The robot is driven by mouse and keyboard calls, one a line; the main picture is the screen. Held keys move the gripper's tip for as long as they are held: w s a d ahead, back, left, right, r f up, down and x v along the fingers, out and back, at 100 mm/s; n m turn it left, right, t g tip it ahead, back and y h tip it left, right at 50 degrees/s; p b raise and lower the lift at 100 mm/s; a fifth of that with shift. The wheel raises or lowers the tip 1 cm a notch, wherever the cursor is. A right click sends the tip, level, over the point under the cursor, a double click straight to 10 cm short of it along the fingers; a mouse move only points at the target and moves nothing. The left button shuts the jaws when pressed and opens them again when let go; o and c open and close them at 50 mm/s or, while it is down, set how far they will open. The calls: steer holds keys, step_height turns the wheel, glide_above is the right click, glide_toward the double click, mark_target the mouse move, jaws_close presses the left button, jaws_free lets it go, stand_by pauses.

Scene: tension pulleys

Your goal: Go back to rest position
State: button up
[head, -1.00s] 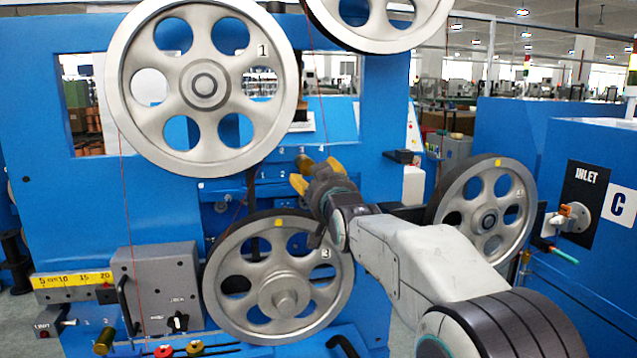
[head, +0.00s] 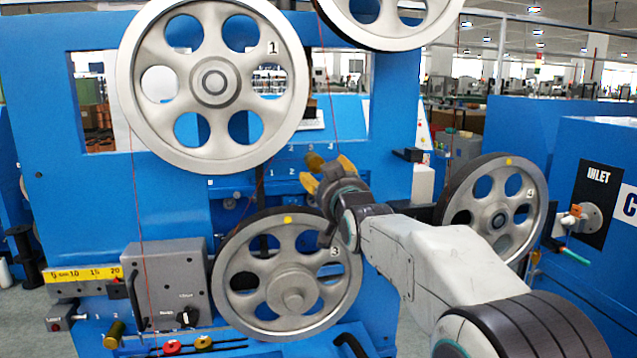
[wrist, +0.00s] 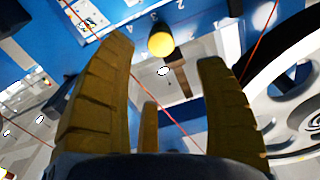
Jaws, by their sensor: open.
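My gripper (head: 328,175) is open, with its yellow fingers apart and nothing between them. In the head view it is in front of the blue machine panel, above wheel 3 (head: 250,305) and below and to the right of wheel 1 (head: 131,75). In the wrist view the open fingers (wrist: 163,95) frame the numbered panel. A yellow-ended knob (wrist: 161,40) shows beyond the fingertips; it also shows in the head view (head: 314,161), close to the gripper. I cannot tell whether they touch.
Wheel 4 (head: 459,205) stands to the right of my arm. A grey control box (head: 165,270) is at the lower left. A blue cabinet with an INLET valve (head: 574,216) is at the right. Thin red threads run past the wheels.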

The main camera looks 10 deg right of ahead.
steer(key=s+f+n+g, duration=0.1)
steer(key=s+f+g, duration=0.4)
steer(key=f, duration=0.7)
steer(key=s+f+g, duration=0.5)
steer(key=s+f, duration=0.1)
steer(key=f, duration=0.6)
steer(key=s+f+g, duration=0.2)
steer(key=s, duration=1.3)
steer(key=s+f+g, duration=0.2)
steer(key=s, duration=1.3)
steer(key=shift+f+n, duration=0.15)
steer(key=shift+n, duration=0.25)
